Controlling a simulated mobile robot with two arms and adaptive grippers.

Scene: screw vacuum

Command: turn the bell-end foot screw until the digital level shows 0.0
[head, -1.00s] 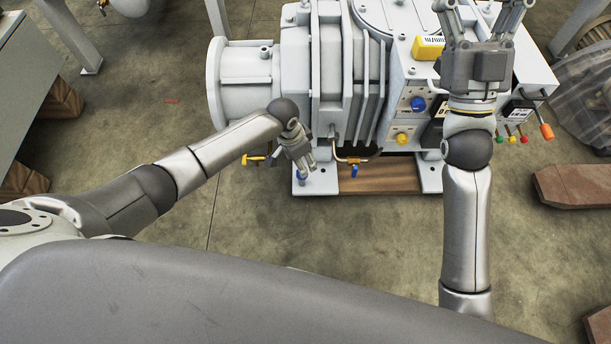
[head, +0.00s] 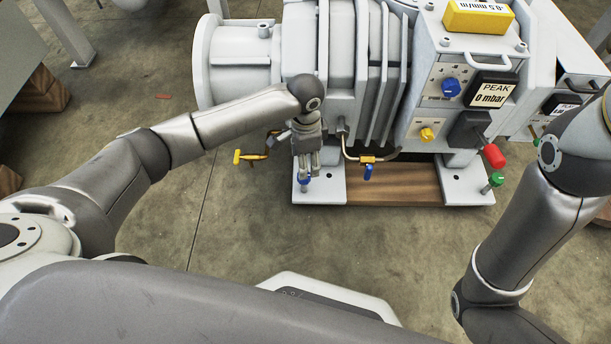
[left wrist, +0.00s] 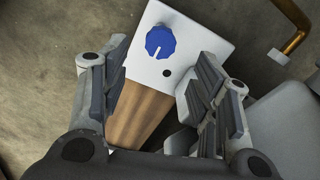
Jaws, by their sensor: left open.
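The blue foot screw (head: 304,181) sits on the white foot plate at the pump's front left. It also shows in the left wrist view (left wrist: 160,42), with a white mark line on its knob. My left gripper (head: 306,166) points down just above it. In the left wrist view my left gripper (left wrist: 163,80) has its fingers spread, with the knob ahead between them and no visible contact. The yellow digital level (head: 478,17) lies on top of the pump at the upper right; its display appears to read -0.5 mm/m. My right gripper is out of view.
The grey pump (head: 330,50) stands over a wooden block (head: 395,185). A brass pipe (head: 352,155) with a blue-handled valve is right of the foot screw, and a yellow-handled valve (head: 250,156) is left. My right arm crosses the right side. The front floor is clear.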

